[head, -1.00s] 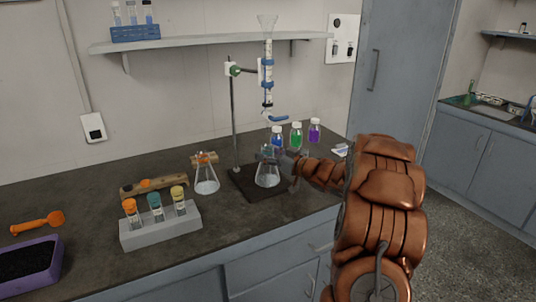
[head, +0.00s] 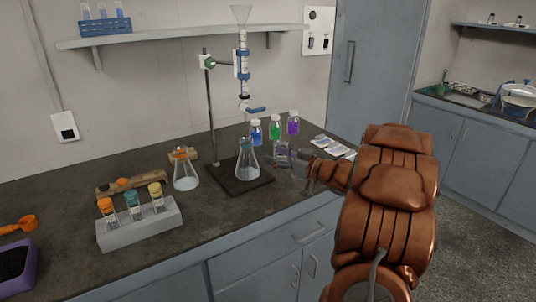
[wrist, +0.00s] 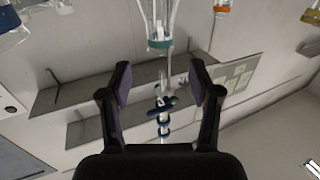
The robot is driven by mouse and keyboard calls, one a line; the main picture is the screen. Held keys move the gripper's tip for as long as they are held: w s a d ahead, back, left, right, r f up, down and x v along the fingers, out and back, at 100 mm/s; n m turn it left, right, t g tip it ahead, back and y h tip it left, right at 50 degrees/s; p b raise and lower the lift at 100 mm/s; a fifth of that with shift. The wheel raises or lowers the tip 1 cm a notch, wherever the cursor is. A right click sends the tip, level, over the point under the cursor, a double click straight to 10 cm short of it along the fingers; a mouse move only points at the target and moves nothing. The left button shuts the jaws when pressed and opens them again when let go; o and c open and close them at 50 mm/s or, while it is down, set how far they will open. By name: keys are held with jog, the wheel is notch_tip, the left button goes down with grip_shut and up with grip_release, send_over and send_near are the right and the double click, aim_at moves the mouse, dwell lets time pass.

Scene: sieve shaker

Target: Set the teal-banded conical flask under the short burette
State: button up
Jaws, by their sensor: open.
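The teal-banded conical flask (head: 247,165) stands upright on the dark base plate (head: 228,186) of the burette stand, below the tip of the burette (head: 243,70). Its teal band (wrist: 160,44) shows clearly at the neck in the wrist view, where the flask looks upside down. My gripper (head: 283,155) is open and empty, to the right of the flask and apart from it. In the wrist view the flask lies beyond my open fingertips (wrist: 160,80). The burette also shows there, with its blue fittings (wrist: 163,117).
An orange-banded flask (head: 186,177) stands left of the stand. A grey rack (head: 142,228) with three capped vials is nearer the front left. Blue, green and purple bottles (head: 275,130) stand behind my gripper. The bench front right of the rack is clear.

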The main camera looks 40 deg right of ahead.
jog(key=shift+s+d, duration=0.1)
jog(key=shift+s, duration=0.15)
jog(key=w+r+m+g+h, duration=0.1)
jog(key=w+m+g+h, duration=0.25)
jog(key=h, duration=0.45)
jog(key=s+a+f+g+y, duration=0.1)
jog(key=s+a+f+g, duration=0.2)
jog(key=s+a, duration=0.7)
jog(key=s+a+f+g+y, duration=0.1)
jog(key=s+a+f+g, duration=0.2)
jog(key=s+a+g, duration=0.4)
jog(key=s+a+f+g, duration=0.3)
jog(key=s+a+g, duration=0.2)
jog(key=s+a, duration=1)
jog(key=s, duration=0.8)
jog(key=shift+f+g+y, duration=0.3)
jog(key=shift+g+y, duration=0.05)
jog(key=shift+y, duration=0.05)
